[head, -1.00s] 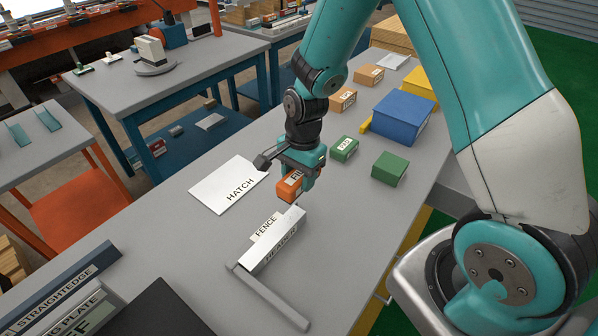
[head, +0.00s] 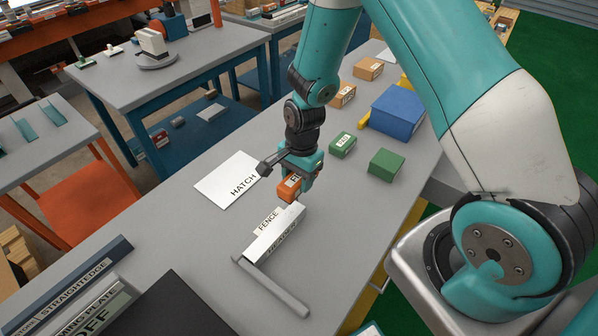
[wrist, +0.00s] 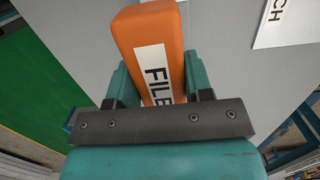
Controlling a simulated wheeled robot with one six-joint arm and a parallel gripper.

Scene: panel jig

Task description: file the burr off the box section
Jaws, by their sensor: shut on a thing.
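My gripper (head: 299,174) is shut on an orange block-shaped file (head: 289,190). The label on the file (wrist: 148,35) reads "FILE" in the wrist view, where it sits between the two teal fingers. In the head view the file is at the far end of a pale box section (head: 270,232), just above or touching it; I cannot tell which. The box section lies on the bench against a grey angled fence (head: 272,288), and its side label is too small to read. I cannot make out the burr.
A white "HATCH" plate (head: 226,182) lies left of my gripper. Green boxes (head: 386,165), a blue box (head: 398,111) and orange-brown boxes stand to the right and behind. A straightedge (head: 75,280) and a dark panel (head: 175,305) are front left. The bench right of the fence is clear.

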